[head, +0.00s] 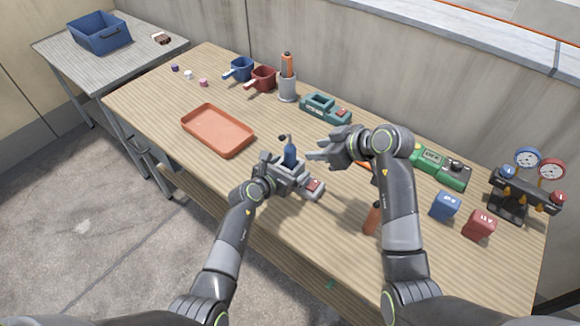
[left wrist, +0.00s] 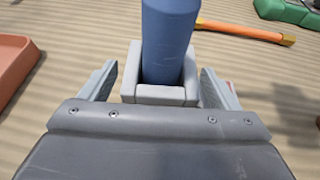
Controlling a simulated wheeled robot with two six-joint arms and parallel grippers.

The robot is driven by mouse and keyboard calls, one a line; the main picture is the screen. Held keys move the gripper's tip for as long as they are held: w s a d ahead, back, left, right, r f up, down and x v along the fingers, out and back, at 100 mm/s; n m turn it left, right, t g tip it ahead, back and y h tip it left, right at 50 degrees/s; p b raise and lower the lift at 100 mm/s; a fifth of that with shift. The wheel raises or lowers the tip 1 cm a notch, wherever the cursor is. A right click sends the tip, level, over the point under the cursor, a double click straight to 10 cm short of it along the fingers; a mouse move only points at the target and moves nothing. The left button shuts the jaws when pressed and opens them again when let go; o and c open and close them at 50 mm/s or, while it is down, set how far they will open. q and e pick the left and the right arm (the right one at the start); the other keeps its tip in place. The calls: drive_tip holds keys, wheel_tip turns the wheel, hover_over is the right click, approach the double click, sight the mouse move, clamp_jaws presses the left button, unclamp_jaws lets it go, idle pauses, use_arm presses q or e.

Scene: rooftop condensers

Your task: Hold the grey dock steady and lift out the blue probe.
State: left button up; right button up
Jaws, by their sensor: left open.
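The grey dock (head: 312,190) stands near the table's front edge, with a small red panel on its right end. The blue probe (head: 290,154) stands upright in it, with a dark piece at its top. In the left wrist view, the blue probe (left wrist: 168,40) rises from the square grey socket of the dock (left wrist: 160,94). My left gripper (head: 280,174) is open, its fingers on either side of the socket with gaps visible. My right gripper (head: 314,150) is just right of the probe, apart from it and pointing left; its finger gap is unclear.
An orange tray (head: 218,130) lies left of the dock. A green-grey device (head: 325,108), a holder cup (head: 288,88) and two pots (head: 262,78) stand behind. Blue (head: 445,206) and red (head: 479,224) blocks and a gauge set (head: 525,190) are right. An orange-handled tool lies beneath my right arm.

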use_arm(q)
drive_tip(key=shift+w+d+f, duration=0.15)
drive_tip(key=shift+w+d, duration=0.05)
drive_tip(key=shift+w, duration=0.15)
drive_tip(key=shift+c, duration=0.3)
drive_tip(key=c, duration=1.2)
drive_tip(key=shift+o, duration=0.2)
